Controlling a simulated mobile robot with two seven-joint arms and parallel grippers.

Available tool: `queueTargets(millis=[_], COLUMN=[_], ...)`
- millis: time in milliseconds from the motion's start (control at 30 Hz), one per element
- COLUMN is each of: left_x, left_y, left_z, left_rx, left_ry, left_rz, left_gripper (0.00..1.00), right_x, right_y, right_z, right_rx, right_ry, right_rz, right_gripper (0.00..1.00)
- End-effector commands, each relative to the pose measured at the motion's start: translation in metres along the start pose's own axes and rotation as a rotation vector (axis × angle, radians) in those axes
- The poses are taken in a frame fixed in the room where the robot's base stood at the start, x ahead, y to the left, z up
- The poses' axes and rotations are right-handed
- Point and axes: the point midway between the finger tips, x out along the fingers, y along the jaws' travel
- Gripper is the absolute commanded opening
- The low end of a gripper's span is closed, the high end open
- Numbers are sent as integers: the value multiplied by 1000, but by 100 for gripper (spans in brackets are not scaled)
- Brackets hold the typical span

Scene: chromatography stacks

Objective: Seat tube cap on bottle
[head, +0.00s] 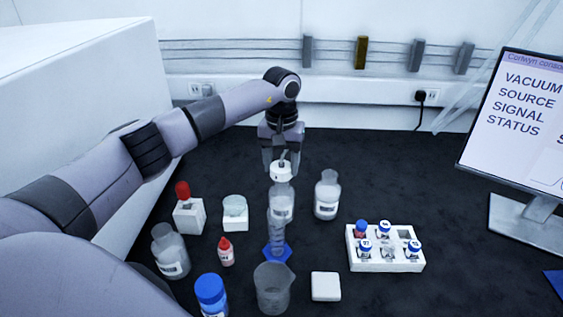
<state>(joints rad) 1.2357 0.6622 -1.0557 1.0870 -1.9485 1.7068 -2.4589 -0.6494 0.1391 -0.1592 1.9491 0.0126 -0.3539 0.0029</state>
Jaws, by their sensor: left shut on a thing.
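My left gripper (282,160) reaches in from the left and points down, shut on a white tube cap (281,174). The cap is right over the neck of a clear labelled bottle (283,203). I cannot tell whether the cap touches the bottle's rim or is slightly above it. A clear measuring cylinder with a blue foot (277,249) stands in front and partly hides this bottle. A second clear bottle (327,197) stands to its right with its neck uncovered. My right gripper is not in view.
A white vial rack (370,263) with several capped vials stands at right. A beaker (273,290), white block (325,286), blue-capped bottle (211,293), small red bottle (226,252) and clear bottle (170,253) stand in front. A monitor (515,130) is far right.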

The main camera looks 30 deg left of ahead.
Motion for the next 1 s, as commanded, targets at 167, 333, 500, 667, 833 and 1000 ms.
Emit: queueTargets(millis=[167, 333, 500, 667, 833, 1000], left_x=[2, 9, 14, 19, 20, 20], left_y=[0, 0, 1, 1, 1, 1], left_z=[0, 0, 0, 0, 0, 0], left_rx=[0, 0, 0, 0, 0, 0], left_ry=[0, 0, 0, -1, 0, 0], left_rz=[0, 1, 1, 1, 1, 1], left_gripper=[26, 26, 26, 26, 26, 26], right_x=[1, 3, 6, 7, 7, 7], right_y=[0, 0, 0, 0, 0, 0], right_z=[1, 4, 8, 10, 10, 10], right_rx=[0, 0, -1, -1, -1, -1], right_ry=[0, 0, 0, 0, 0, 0], right_rz=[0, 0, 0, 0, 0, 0], right_gripper=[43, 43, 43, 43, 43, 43])
